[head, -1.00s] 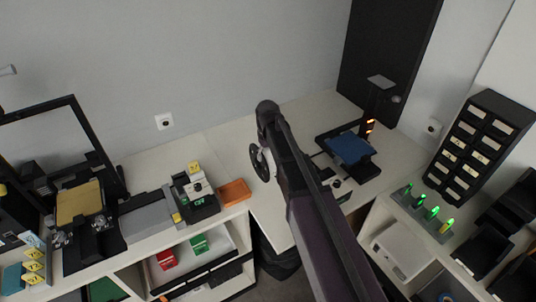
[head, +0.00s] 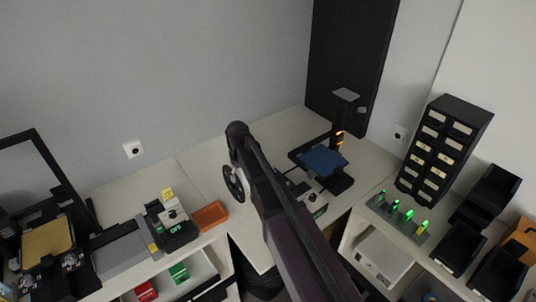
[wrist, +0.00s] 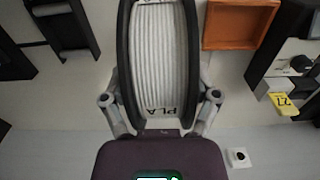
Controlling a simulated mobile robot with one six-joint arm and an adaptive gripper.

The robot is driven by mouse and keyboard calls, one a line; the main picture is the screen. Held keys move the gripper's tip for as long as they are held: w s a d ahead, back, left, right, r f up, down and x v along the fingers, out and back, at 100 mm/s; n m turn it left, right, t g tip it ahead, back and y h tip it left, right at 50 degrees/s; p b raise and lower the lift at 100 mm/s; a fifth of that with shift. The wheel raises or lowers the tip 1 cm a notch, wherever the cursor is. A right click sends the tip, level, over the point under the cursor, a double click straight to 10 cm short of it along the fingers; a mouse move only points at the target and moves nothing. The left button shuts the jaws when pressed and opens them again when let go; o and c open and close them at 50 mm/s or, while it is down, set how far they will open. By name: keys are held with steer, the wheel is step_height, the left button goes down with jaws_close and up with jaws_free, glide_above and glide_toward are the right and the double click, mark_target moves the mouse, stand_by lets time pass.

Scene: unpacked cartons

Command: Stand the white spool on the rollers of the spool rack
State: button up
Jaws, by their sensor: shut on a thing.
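The white spool (wrist: 160,60), white filament between black flanges with "PLA" lettering, is held in my gripper (wrist: 160,103). The two fingers press on its outer flanges from either side in the wrist view. In the head view a black flange of the spool (head: 233,184) shows left of my forearm, above the bench; my arm hides the rest and the fingers. A dark stand with a pale part (head: 314,203), partly behind my arm in the head view, may be the spool rack; its rollers cannot be made out. A dark frame with a pale bar (wrist: 66,24) shows left of the spool in the wrist view.
An orange tray (head: 210,216) lies on the bench left of the spool. A printer with a blue bed (head: 323,160) stands to the right, a black drawer cabinet (head: 443,150) farther right. The bench (head: 205,170) behind the spool is clear.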

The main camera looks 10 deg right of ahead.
steer(key=w+d, duration=0.7)
steer(key=d, duration=0.6)
steer(key=shift+w+d, duration=0.2)
steer(key=shift+w, duration=0.15)
steer(key=shift+w+d+f+b, duration=0.3)
steer(key=shift+d+f+b, duration=0.25)
steer(key=shift+f+b, duration=0.25)
steer(key=shift+w+d+f+b, duration=0.3)
steer(key=shift+d+f+b, duration=0.25)
steer(key=shift+f+b, duration=0.25)
steer(key=shift+f, duration=0.1)
steer(key=o, duration=1.2)
steer(key=shift+c, duration=0.2)
